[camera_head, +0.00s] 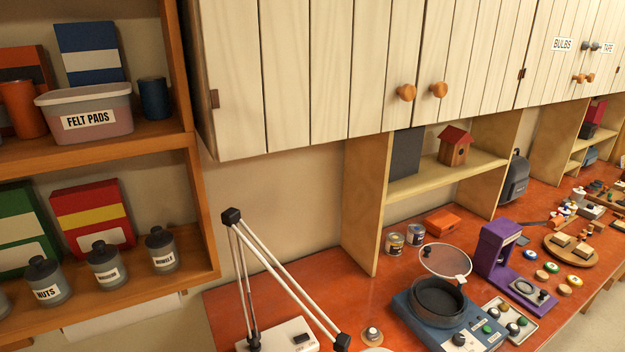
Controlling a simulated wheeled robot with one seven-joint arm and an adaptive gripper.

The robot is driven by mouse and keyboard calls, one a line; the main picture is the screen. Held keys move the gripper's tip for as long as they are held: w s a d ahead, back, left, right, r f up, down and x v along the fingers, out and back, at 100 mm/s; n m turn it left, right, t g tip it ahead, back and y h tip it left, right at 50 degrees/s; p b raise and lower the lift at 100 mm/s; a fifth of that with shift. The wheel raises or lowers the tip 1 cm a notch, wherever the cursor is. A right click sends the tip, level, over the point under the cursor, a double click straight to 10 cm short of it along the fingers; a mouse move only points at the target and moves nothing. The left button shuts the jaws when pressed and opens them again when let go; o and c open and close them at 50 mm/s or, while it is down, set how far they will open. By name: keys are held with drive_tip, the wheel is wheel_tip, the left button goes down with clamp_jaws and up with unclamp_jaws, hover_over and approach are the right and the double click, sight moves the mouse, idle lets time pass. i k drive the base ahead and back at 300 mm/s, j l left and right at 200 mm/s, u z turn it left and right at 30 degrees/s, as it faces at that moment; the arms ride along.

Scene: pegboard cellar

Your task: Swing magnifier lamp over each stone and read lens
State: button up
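A jointed lamp (285,283) with thin white arms and black joints rises from a white base (287,338) at the bottom of the view. Its arm bends at a high elbow and slopes down right to a black joint. Only a sliver of a pale round part shows at the bottom edge beside that joint; its lens cannot be made out. A pale tray (519,335) at the lower right holds several small rounded pieces, grey, dark and green, which look like stones (512,328). No lens is seen over them. My gripper is not in view.
A blue machine (408,313) with a dark bowl and raised clear disc (445,262) stands between lamp and tray. A purple stand (493,250) is behind the tray. Cabinets (330,70) overhang the red worktop (340,262); shelves with jars (105,262) are left.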

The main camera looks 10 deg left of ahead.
sight(230, 217)
drive_tip(key=u, duration=1.45)
